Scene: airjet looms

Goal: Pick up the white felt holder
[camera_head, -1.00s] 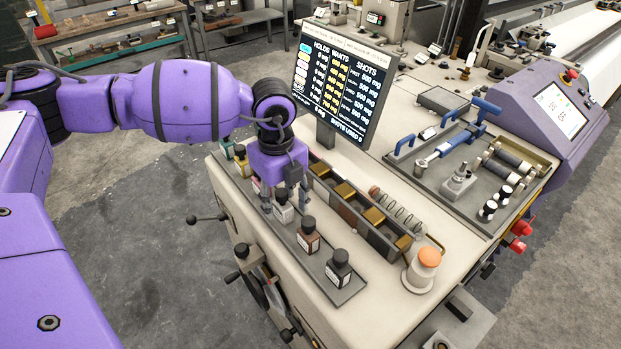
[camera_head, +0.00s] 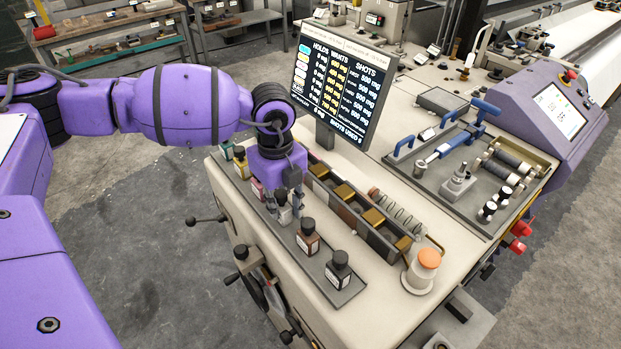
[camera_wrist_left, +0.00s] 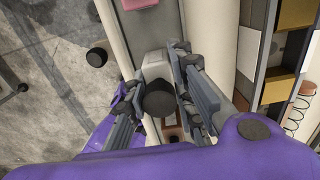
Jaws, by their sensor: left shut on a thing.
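The white felt holder (camera_head: 285,216) is a small white bottle with a dark cap, standing in the row of similar bottles on the long tray (camera_head: 325,280). My left gripper (camera_head: 284,204) is over it from above, its fingers shut around it. In the left wrist view the dark cap and white body of the holder (camera_wrist_left: 154,68) lie between the fingers of my left gripper (camera_wrist_left: 160,88). It appears upright; whether its base touches the tray is hard to tell. My right gripper is not in view.
A compartment box (camera_head: 365,228), an orange button (camera_head: 429,258) and a screen (camera_head: 337,87) are close by.

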